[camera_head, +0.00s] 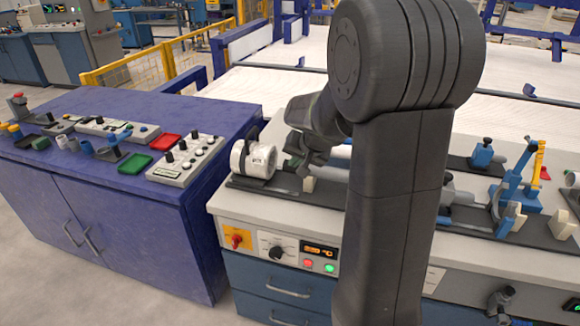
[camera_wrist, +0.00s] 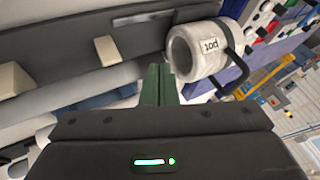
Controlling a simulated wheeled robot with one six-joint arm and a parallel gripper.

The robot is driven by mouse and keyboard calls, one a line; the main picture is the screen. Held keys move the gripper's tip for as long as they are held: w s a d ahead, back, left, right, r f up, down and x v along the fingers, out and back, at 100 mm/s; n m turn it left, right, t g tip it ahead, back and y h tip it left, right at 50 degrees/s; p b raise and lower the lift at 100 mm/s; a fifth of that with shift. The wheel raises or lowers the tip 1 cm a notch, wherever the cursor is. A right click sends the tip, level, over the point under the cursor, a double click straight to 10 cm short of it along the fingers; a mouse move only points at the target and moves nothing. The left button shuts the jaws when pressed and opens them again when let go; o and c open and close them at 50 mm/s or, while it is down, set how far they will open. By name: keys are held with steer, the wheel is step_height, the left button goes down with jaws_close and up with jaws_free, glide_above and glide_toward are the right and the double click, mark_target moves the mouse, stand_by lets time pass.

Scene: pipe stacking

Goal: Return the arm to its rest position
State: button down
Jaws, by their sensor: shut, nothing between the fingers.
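My dark arm rises in front of the bench in the head view and hides part of it. My gripper (camera_head: 298,168) is just right of a short white pipe piece (camera_head: 255,160) with black lettering, at the bench's left end. In the wrist view my gripper (camera_wrist: 158,72) shows its green fingers shut together with nothing between them. The white piece (camera_wrist: 190,55) lies just beyond and to the right of the fingertips there; whether they touch it I cannot tell. A black curved handle or clamp sits at its side.
Small cream blocks (camera_wrist: 95,50) and pale pipes lie on the dark tray near the gripper. A blue cabinet (camera_head: 130,190) with control boxes and red and green trays stands left. Blue and yellow clamp fixtures (camera_head: 515,180) stand right. A white surface (camera_head: 270,95) lies behind.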

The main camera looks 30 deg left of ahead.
steer(key=shift+s+d+r, duration=0.15)
steer(key=shift+d+r, duration=0.25)
steer(key=shift+r, duration=0.15)
steer(key=shift+f, duration=0.1)
